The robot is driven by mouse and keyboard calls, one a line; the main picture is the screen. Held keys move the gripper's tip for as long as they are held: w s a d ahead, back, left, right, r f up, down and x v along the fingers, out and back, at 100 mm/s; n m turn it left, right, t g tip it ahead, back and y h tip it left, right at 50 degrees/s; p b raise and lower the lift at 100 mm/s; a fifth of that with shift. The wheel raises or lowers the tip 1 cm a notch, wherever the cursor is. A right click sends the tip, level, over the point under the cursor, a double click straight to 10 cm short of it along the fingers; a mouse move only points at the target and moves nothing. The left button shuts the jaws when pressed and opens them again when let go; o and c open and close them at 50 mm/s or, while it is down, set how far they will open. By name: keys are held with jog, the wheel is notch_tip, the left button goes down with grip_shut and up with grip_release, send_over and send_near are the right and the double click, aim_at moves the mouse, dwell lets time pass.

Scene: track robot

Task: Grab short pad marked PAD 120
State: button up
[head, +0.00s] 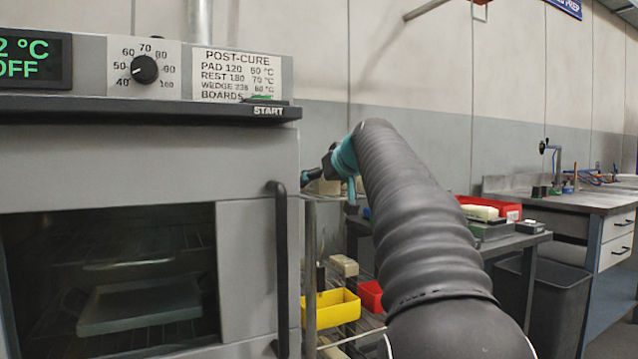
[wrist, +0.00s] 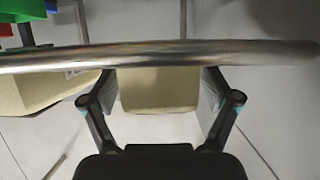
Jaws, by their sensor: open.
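In the wrist view my gripper (wrist: 158,84) is open, with a finger on each side of a short cream block (wrist: 158,97). A gap shows on both sides, and whether the fingers touch it is unclear. No marking is readable on this block, so I cannot tell if it is PAD 120. A larger cream block (wrist: 32,92) lies to the left, with part of a label at its edge. In the head view my gripper is mostly hidden by the oven's edge and my arm; a cream block (head: 326,187) shows there.
A metal rail (wrist: 160,55) crosses the wrist view over the blocks. In the head view the oven (head: 130,165), with a vertical handle (head: 281,265), stands left. A yellow bin (head: 336,307) and a red bin (head: 371,296) sit lower. A workbench (head: 580,200) stands right.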

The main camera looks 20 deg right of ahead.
jog(key=shift+w+f, duration=0.2)
jog(key=shift+w, duration=0.45)
jog(key=c, duration=1)
jog(key=shift+o, duration=0.2)
jog(key=shift+r, duration=0.1)
